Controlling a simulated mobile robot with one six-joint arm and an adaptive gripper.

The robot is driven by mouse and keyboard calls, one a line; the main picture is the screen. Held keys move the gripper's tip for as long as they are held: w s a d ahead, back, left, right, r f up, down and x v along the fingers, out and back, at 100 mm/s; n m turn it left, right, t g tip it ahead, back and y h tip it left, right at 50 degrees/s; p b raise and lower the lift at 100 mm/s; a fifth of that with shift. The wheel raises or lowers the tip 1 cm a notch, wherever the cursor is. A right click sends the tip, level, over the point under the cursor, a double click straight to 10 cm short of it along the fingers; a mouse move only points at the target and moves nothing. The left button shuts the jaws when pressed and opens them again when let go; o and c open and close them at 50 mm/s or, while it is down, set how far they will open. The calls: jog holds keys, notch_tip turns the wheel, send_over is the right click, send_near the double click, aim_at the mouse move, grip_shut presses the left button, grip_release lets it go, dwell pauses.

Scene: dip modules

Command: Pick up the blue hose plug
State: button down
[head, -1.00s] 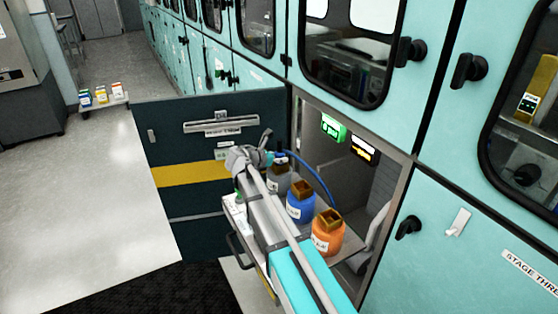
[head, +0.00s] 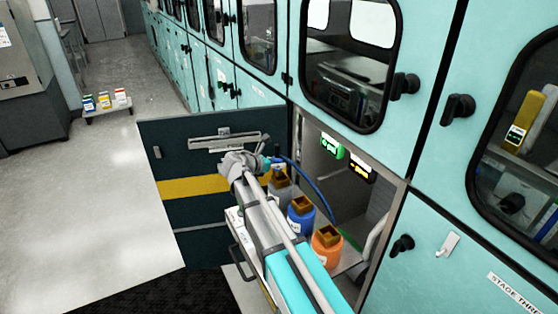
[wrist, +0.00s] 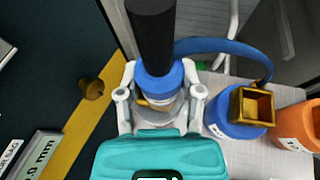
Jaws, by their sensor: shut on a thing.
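The blue hose plug (wrist: 160,84), with a black cylindrical end, is between the fingers of my gripper (wrist: 160,98) in the wrist view. My gripper is shut on it. In the head view the plug (head: 277,163) is at the tip of my gripper (head: 268,163), just above the grey bottle (head: 279,189), whose brown square neck shows. A blue hose (wrist: 225,47) curves away to the right. My gripper hides part of the grey bottle.
A blue bottle (head: 300,223) and an orange bottle (head: 326,254) with brown necks stand beside the grey one. An open dark door (head: 215,223) with a yellow stripe is at left. Teal cabinet walls and an open compartment (head: 345,200) are at right.

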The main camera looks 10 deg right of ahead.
jog(key=s+a+r+p, duration=0.5)
jog(key=s+a+r, duration=0.1)
jog(key=s, duration=0.3)
jog(key=shift+a+r+p, duration=0.35)
dwell(0.5)
